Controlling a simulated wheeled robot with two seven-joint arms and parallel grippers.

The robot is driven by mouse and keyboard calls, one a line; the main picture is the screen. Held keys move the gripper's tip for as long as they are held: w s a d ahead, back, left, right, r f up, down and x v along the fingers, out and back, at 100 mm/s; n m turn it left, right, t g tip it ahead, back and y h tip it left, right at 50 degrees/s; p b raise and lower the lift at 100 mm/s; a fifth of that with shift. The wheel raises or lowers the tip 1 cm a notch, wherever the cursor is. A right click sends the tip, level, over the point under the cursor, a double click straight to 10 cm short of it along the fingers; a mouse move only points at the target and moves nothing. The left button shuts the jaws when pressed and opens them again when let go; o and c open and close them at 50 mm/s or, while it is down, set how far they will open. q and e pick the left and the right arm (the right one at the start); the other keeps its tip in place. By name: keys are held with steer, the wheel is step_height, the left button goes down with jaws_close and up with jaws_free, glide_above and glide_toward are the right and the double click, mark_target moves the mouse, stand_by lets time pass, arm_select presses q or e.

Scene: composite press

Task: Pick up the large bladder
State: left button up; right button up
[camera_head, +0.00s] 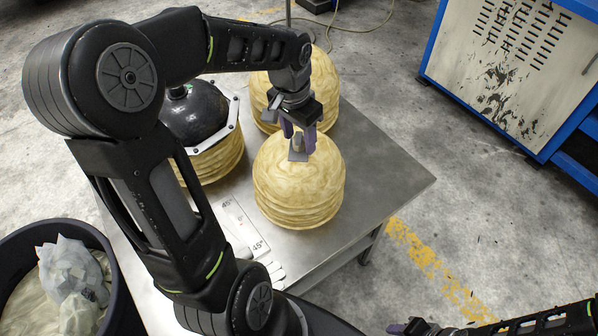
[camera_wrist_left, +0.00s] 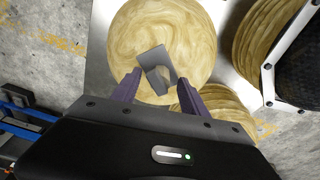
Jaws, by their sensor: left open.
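A pale yellow, ribbed, dome-topped bladder (camera_head: 300,187) stands upright near the middle of the metal table; in the wrist view it is the round swirled top (camera_wrist_left: 158,30). A grey metal tab with a hole (camera_wrist_left: 153,60) sticks up from its top. My left gripper (camera_head: 298,140) is just above this top, with its purple fingers open on either side of the tab; I cannot tell if they touch it. A similar bladder (camera_head: 325,88) stands behind, partly hidden by my left arm. My right gripper (camera_head: 405,328) is partly visible at the bottom right edge.
A black-domed bladder with a white collar (camera_head: 198,115) stands on the table's left. The metal table (camera_head: 385,185) is bare at right. A dark bin (camera_head: 105,245) with plastic waste is at left. A blue-framed cabinet (camera_head: 510,70) stands at upper right.

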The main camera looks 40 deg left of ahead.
arm_select(q)
steer(key=shift+c, duration=0.3)
jaws_close()
stand_by(0.3)
stand_by(0.8)
